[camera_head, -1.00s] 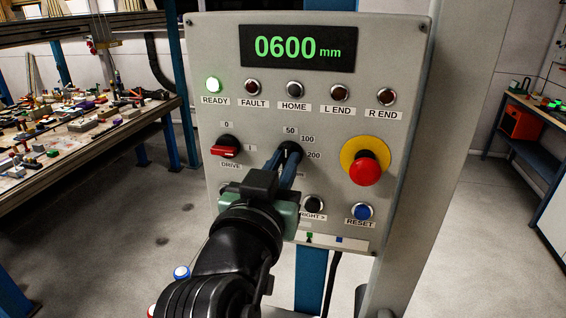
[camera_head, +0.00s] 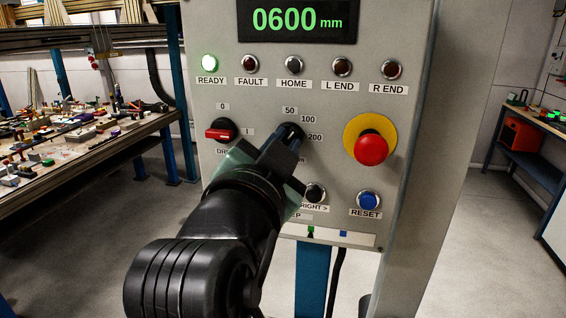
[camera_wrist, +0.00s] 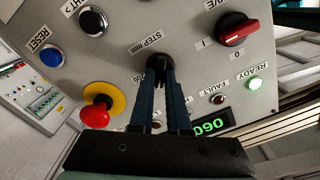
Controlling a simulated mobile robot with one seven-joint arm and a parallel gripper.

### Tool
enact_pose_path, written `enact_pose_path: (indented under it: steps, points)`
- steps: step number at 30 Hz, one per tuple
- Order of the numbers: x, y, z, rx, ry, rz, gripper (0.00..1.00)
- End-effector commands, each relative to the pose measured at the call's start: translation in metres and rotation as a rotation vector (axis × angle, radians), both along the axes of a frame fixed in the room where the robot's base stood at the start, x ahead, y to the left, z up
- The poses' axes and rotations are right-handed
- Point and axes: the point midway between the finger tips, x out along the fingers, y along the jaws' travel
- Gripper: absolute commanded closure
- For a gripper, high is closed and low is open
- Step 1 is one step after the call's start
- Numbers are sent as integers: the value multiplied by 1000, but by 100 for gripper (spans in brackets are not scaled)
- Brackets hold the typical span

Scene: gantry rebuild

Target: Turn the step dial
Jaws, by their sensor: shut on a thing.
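The step dial (camera_wrist: 158,64) is a black knob on the grey control panel (camera_head: 228,82), with 50, 100 and 200 printed around it. In the head view it (camera_head: 291,129) is mostly hidden behind my gripper (camera_head: 284,140). In the wrist view the two dark blue fingers of my gripper (camera_wrist: 161,72) are closed on the knob from either side. The "STEP mm" label (camera_wrist: 146,43) shows beside the dial there. The dial's pointer is hidden, so its setting cannot be told. The display (camera_head: 296,20) reads 0600 mm.
The red drive switch (camera_head: 221,130) is left of the dial. A red emergency button (camera_head: 371,149) on a yellow disc is to its right. The blue reset button (camera_head: 368,201) and a black button (camera_head: 315,193) are below. The green ready lamp (camera_head: 209,63) is lit.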

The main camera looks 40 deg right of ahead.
Motion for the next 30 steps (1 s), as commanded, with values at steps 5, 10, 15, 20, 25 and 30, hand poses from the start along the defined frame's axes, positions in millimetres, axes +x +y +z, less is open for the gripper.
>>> enact_pose_path:
  steps: [5,10,15,20,25,30]
  points:
    - [0,1,-5,104,-138,3,100]
    - [0,1,-5,204,-265,3,100]
    - [-1,0,-5,305,-392,3,100]
    - [-1,0,-5,392,-506,2,100]
    - [-1,-1,-5,473,-606,1,100]
    - [-1,-1,-5,534,-685,1,100]
